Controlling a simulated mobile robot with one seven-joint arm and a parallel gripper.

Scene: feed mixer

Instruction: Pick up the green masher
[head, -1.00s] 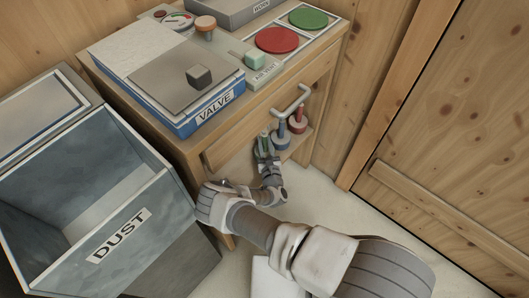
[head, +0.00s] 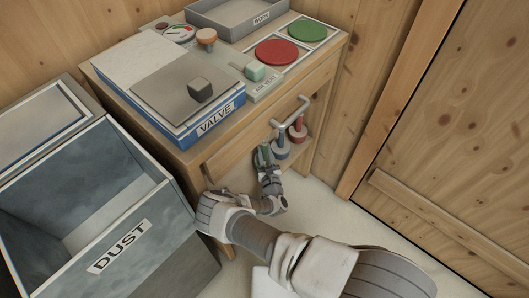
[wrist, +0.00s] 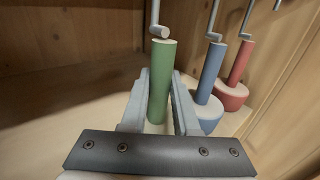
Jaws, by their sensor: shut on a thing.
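The green masher (wrist: 162,70) is upright, and its round green handle stands between the two fingers of my gripper (wrist: 161,92) in the wrist view. The fingers are shut on the handle. Its lower part is hidden by my gripper. A grey metal hook (wrist: 160,32) is right at the handle's top; I cannot tell whether they touch. In the head view the green masher (head: 264,153) is small, under the cabinet's front edge, with my gripper (head: 266,168) around it.
A blue masher (wrist: 210,85) and a red masher (wrist: 235,78) stand close to the right, each below a hook. A dust bin (head: 120,245) is at left, a wooden wall at right.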

